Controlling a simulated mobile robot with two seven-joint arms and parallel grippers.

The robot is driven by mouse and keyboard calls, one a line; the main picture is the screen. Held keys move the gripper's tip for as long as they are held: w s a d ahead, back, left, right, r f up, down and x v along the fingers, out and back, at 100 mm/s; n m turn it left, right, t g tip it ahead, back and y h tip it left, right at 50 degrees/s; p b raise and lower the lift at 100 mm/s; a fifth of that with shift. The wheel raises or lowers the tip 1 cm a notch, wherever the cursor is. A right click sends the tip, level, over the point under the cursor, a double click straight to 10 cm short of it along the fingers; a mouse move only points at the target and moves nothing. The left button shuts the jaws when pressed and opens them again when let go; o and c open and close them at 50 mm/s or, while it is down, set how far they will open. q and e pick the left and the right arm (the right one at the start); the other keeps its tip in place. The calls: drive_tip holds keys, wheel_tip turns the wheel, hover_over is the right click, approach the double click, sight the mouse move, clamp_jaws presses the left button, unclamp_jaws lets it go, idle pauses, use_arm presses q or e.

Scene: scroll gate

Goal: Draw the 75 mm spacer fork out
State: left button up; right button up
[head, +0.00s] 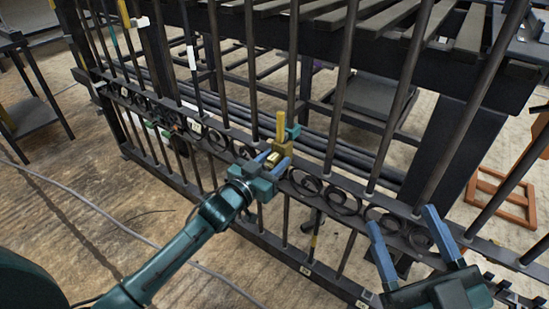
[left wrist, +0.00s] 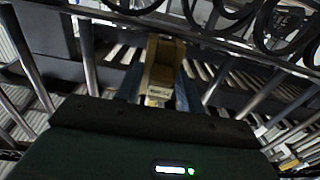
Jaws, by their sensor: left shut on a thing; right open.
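A yellow spacer fork (head: 281,127) is at the gate's scroll band, near the middle of the head view. Its size marking is too small to read there. My left gripper (head: 272,160) is shut on it, with blue fingers on either side of its body. In the left wrist view the fork (left wrist: 160,68) shows as a tan-yellow block between the fingers, with a small label. How far it sits in the band is hidden. My right gripper (head: 402,218) is open and empty in front of the band at the lower right.
The dark gate (head: 215,130) has upright bars and a row of scrolls (head: 305,183). A small teal part (head: 293,132) is beside the fork. A slatted rack (head: 340,15) stands behind, and an orange stool (head: 500,200) at right. A cable (head: 95,205) crosses the wooden floor.

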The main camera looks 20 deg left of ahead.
use_arm(q)
drive_tip(key=shift+p+v, duration=0.55)
drive_tip(key=shift+v, duration=0.35)
drive_tip(key=shift+p+v, duration=0.95)
drive_tip(key=shift+v, duration=0.5)
drive_tip(key=p+v, duration=0.3)
drive_tip(key=v, duration=0.4)
drive_tip(key=shift+p, duration=0.3)
drive_tip(key=shift+r, duration=0.1)
